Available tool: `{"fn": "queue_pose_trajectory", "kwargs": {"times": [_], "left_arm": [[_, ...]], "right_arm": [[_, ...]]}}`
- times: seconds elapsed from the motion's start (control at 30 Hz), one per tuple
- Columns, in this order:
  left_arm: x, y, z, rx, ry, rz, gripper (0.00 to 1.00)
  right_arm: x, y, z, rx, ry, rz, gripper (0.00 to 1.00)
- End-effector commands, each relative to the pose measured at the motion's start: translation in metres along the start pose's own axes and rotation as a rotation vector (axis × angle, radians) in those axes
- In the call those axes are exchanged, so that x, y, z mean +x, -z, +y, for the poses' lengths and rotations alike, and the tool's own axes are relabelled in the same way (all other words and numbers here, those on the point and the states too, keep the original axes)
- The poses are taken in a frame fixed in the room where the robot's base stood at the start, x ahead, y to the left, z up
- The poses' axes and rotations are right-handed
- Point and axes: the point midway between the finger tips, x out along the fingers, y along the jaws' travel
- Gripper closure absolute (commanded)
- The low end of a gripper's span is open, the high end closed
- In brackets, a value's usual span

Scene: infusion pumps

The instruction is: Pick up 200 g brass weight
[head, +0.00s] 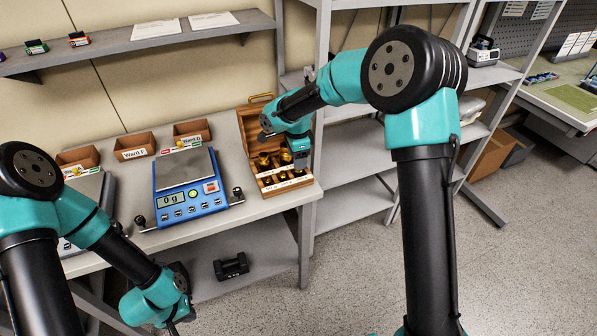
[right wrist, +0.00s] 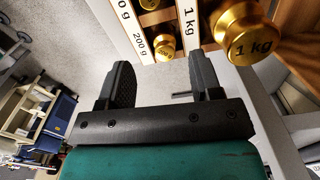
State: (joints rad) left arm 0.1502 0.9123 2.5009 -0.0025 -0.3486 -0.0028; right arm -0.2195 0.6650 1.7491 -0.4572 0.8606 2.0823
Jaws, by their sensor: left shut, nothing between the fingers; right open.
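The open wooden box (head: 247,148) holds several brass weights (head: 263,162) on the right of the bench. In the right wrist view a brass weight (right wrist: 163,44) sits beside a white strip printed "200 g" (right wrist: 140,42). A larger weight marked 1 kg (right wrist: 245,38) is to its right. My right gripper (right wrist: 161,72) is open and empty. The 200 g weight appears beyond the gap between its fingers, apart from them. In the head view my right gripper (head: 300,158) is over the box and covers part of it. My left gripper (head: 173,327) is shut and empty, low in front of the bench.
A blue scale (head: 190,205) reading 0 g stands left of the box. Small ward bins (head: 134,147) line the back of the bench. A second scale (head: 92,190) is partly hidden by my left arm. A black dumbbell-like object (head: 231,266) lies on the lower shelf.

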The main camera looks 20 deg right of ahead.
Motion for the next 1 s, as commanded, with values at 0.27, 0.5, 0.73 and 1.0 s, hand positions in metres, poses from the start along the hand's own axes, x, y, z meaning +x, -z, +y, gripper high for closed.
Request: {"fn": "queue_pose_trajectory", "kwargs": {"times": [0.27, 0.5, 0.73, 1.0], "left_arm": [[0.000, 0.000, 0.000, 0.000, 0.000, 0.000, 1.00], [0.000, 0.000, 0.000, 0.000, 0.000, 0.000, 1.00], [0.000, 0.000, 0.000, 0.000, 0.000, 0.000, 1.00], [0.000, 0.000, 0.000, 0.000, 0.000, 0.000, 1.00]], "right_arm": [[0.036, 0.005, -0.005, -0.001, -0.003, 0.000, 0.41], [0.046, 0.004, -0.005, -0.001, -0.001, 0.000, 0.41], [0.046, 0.004, -0.005, -0.001, -0.002, 0.000, 0.41], [0.046, 0.004, -0.005, -0.001, -0.002, 0.000, 0.54]]}}
